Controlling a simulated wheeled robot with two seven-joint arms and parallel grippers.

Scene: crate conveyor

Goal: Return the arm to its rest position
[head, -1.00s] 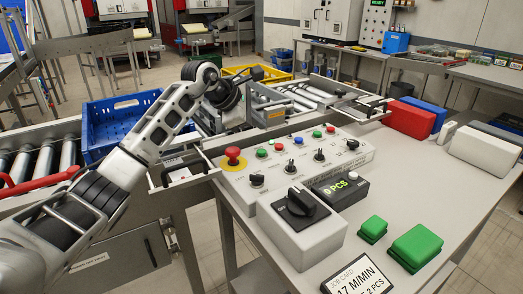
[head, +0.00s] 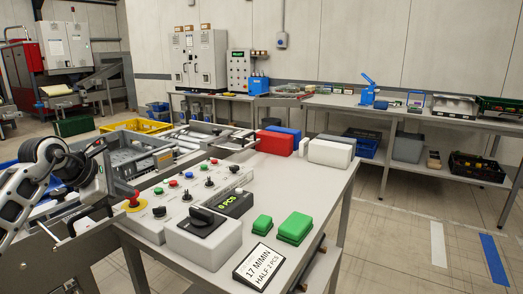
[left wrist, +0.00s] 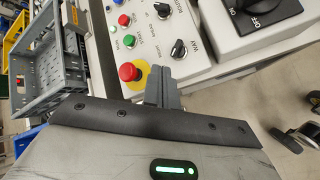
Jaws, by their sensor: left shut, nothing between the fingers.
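My left arm (head: 22,195) comes in at the left edge of the head view, its black wrist just left of the control panel. In the left wrist view my left gripper (left wrist: 163,78) has its two grey fingers together and empty. They appear beside the panel's red mushroom button (left wrist: 130,72) with its yellow surround; I cannot tell the gap in depth. The control panel (head: 232,186) shows in the head view with its red mushroom button, coloured buttons and black knobs. My right gripper is not in view.
A grey box with a black rotary switch (head: 203,238), a "0 PCS" display (head: 234,204), two green blocks and a job card (head: 259,263) are on the table. Red, blue and white blocks stand at its back. A yellow crate (head: 140,126) lies beyond the conveyor. Open floor lies right.

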